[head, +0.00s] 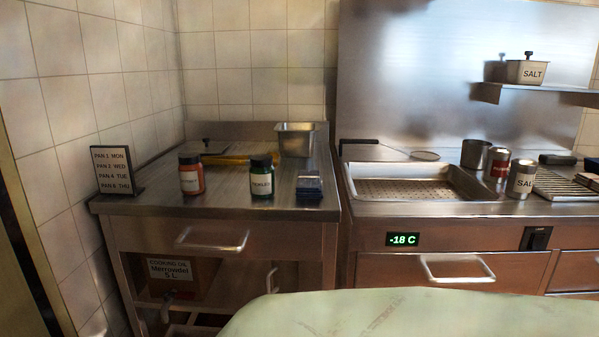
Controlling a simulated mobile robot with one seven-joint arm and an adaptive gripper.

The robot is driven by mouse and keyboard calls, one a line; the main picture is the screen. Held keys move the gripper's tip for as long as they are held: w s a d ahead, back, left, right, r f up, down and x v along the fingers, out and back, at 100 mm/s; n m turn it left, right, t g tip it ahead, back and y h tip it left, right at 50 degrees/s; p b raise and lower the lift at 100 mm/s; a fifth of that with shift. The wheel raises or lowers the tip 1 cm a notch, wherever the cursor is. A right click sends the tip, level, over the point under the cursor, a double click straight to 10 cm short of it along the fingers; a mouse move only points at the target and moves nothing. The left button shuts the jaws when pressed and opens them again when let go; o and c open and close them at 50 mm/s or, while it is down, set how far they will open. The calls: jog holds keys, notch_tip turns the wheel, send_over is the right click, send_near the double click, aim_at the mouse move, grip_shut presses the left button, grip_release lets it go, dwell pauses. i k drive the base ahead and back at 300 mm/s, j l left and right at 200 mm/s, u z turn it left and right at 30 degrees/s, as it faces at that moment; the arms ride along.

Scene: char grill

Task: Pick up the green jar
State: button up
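The green jar (262,176) stands upright on the left steel counter (225,208), near its front edge. It has a dark lid and a pale label whose text is too small to read surely. A red-orange jar (191,175) with a dark lid stands to its left, apart from it. My gripper is not in view, and nothing is seen touching the green jar.
A dark blue stack (309,187) lies close right of the green jar. A yellow item (226,160) and a steel container (295,140) are behind it. A menu sign (113,170) stands at the left edge. A pale green surface (400,315) fills the lower foreground.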

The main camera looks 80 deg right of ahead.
aim_at(261, 170)
jog(key=z, duration=2)
jog(key=i+l+z, duration=0.3)
jog(key=z, duration=0.15)
jog(key=i+l+z, duration=0.4)
jog(key=k+l, duration=0.05)
